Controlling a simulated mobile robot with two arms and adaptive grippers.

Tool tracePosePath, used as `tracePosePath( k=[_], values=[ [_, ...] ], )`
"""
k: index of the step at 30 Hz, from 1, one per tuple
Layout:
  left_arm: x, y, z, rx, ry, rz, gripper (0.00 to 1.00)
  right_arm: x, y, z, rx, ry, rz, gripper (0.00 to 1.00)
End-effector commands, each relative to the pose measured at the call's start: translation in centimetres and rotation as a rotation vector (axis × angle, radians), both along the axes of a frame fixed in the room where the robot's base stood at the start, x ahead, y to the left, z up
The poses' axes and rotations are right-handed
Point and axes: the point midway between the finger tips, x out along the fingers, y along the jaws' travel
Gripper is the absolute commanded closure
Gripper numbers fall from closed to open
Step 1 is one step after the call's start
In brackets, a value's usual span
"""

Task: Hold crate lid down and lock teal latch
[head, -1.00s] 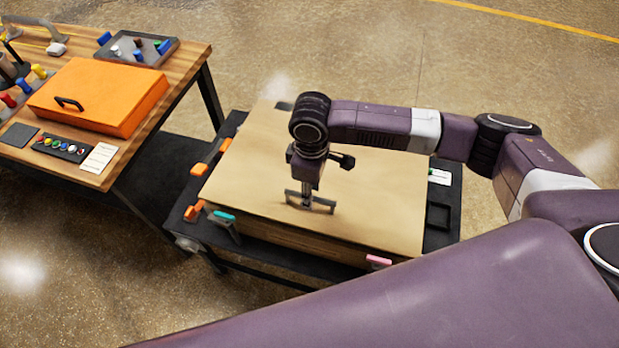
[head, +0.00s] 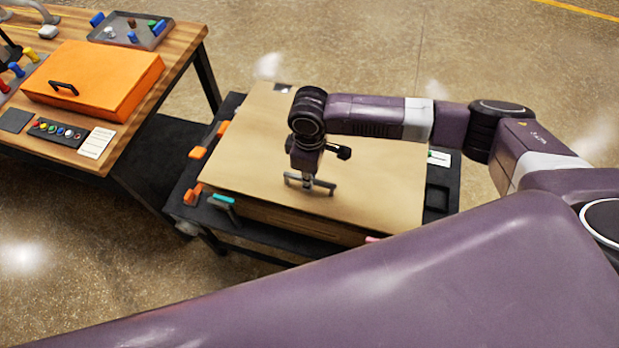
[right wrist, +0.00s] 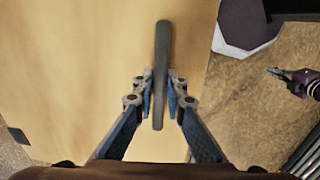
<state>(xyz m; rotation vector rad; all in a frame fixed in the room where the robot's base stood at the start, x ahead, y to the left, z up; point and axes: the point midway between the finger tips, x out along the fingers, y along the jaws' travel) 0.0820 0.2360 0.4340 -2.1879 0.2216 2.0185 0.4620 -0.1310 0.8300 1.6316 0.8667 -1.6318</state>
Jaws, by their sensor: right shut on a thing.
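The crate lid (head: 385,185) is a flat tan panel lying on the crate; it fills much of the right wrist view (right wrist: 60,70). My right gripper (head: 310,180) points down at the lid and is shut on its grey bar handle (head: 325,185). In the right wrist view the fingers (right wrist: 160,100) close on both sides of the handle (right wrist: 161,50). The teal latch (head: 222,200) is at the crate's front left corner, apart from the right gripper. What looks like my left gripper (right wrist: 275,74) shows small at the right of the right wrist view; its jaws are unclear.
Orange latches (head: 197,152) line the crate's left side. A pink latch (head: 372,239) at the front is mostly hidden by my right arm. The crate stands on a dark table (head: 440,199). A wooden bench (head: 140,112) with an orange case (head: 95,80) is at left.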

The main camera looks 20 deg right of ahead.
Motion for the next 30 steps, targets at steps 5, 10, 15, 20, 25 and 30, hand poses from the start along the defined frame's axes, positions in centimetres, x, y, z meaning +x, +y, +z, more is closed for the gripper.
tracePosePath(
  k=[5,10,15,20,25,30],
  values=[
    [0.2,0.0,0.0,-0.001,-0.003,0.0,1.0,0.0,0.0,0.0,-0.001,-0.001,0.001,1.0],
    [0.7,-0.1,0.0,-0.001,-0.009,0.0,1.0,0.0,0.0,0.0,-0.001,-0.002,0.001,1.0],
    [1.0,-0.1,0.0,-0.002,-0.014,0.0,1.0,0.1,-0.1,-0.2,-0.001,-0.002,0.001,1.0],
    [1.0,-0.1,-0.1,-0.002,-0.015,0.001,1.0,0.1,-0.1,-0.6,-0.002,-0.002,0.001,1.0],
    [1.0,-0.1,-0.3,-0.002,-0.015,0.001,1.0,0.2,-0.1,-1.0,-0.002,-0.003,0.0,1.0],
    [1.0,-0.1,-0.4,-0.002,-0.014,0.001,1.0,0.2,-0.2,-1.5,-0.003,-0.004,-0.001,1.0]
  ],
)
